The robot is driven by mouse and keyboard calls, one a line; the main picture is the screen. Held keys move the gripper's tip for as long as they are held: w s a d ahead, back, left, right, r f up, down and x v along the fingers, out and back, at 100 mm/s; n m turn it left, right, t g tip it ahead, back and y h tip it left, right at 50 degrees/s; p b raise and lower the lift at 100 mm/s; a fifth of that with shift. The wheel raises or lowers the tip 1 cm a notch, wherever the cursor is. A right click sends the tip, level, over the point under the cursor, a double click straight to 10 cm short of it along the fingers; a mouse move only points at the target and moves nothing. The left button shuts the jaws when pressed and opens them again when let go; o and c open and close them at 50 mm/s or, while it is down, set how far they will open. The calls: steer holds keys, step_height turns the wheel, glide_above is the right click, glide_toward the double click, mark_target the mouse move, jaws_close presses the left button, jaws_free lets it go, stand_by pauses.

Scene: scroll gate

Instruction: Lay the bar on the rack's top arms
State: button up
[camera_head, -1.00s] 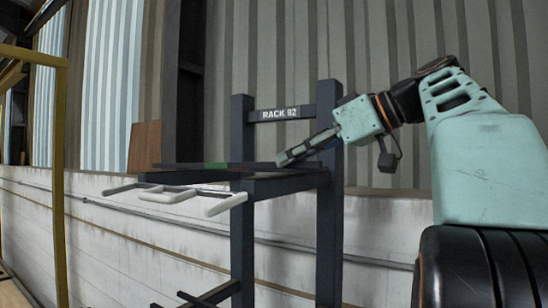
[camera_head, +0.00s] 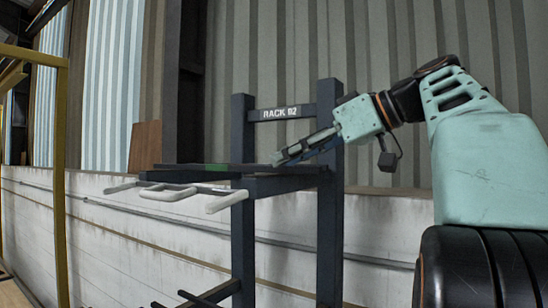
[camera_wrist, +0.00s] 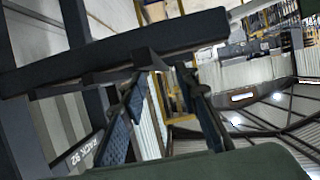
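A slim dark bar with a green band (camera_head: 216,167) lies level across the top of the rack, over its dark top arms (camera_head: 285,185). Pale rods and a U-shaped pale piece (camera_head: 168,192) stick out in front at the same height; I cannot tell how they join the bar. The rack (camera_head: 242,120) has two dark uprights and a "RACK 02" plate. My gripper (camera_head: 275,159) is at the bar's right part, just above it. In the wrist view its two textured fingers (camera_wrist: 165,100) are apart, with nothing clearly clamped between them. A dark beam (camera_wrist: 110,55) crosses beyond the fingertips.
Lower rack arms (camera_head: 205,298) stick out near the bottom. A low white wall (camera_head: 130,235) runs behind the rack, with corrugated panels above. A yellow post (camera_head: 60,180) stands at the left. The space between post and rack looks clear.

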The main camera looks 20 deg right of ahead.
steer(key=shift+d+f, duration=0.1)
steer(key=shift+f, duration=0.1)
steer(key=v, duration=1.2)
steer(key=shift+r, duration=0.15)
